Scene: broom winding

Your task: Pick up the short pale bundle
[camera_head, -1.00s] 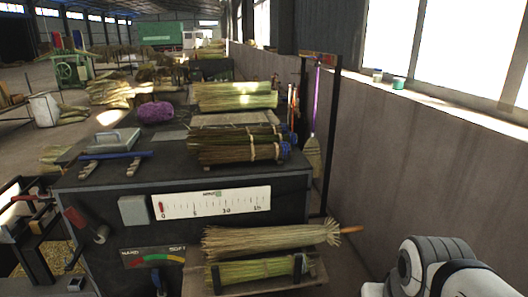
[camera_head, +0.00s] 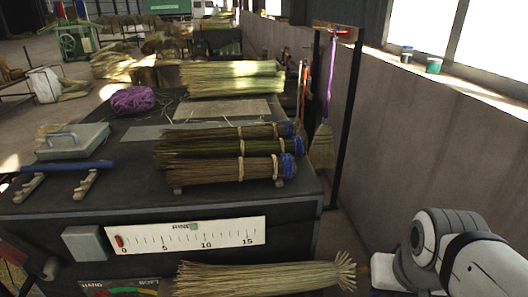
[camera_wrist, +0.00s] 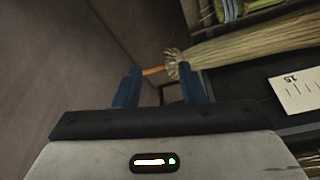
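A pale straw bundle (camera_head: 262,277) with a flared right end lies along the table's front, at the bottom of the head view. It also shows in the wrist view (camera_wrist: 250,40), with an orange stick (camera_wrist: 153,71) at its flared end. A greenish tied bundle (camera_wrist: 228,8) lies beyond it. A thicker pale yellow-green bundle (camera_head: 232,78) lies at the back of the table. I cannot tell for certain which is the short pale one.
Several dark bundles with blue ends (camera_head: 220,165) lie on the dark table (camera_head: 130,215). A scale (camera_head: 187,236) is on its front. A wall (camera_head: 450,150) and a dark post (camera_head: 346,120) stand to the right. A hand broom (camera_head: 322,148) hangs there.

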